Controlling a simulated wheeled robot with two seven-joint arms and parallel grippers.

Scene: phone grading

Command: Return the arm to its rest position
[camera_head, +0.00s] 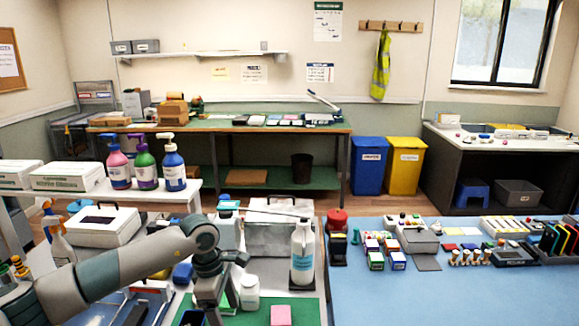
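My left arm (110,275) comes in from the left, bends at a grey elbow-like joint and ends in a dark wrist and gripper (207,298) pointing down at the bottom of the view. The gripper hangs over or close to the green mat (248,313). Its fingertips are not clear, so I cannot tell whether it is open or shut or holds anything. My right arm and gripper are not in view. No phone can be made out clearly near the gripper.
A white jug (302,255), a white bottle (249,293) and a pink block (281,315) stand right of the gripper. A white box (102,226) and spray bottle (55,235) are left. The blue table (385,297) has bare room at its front; pump bottles (145,167) stand behind.

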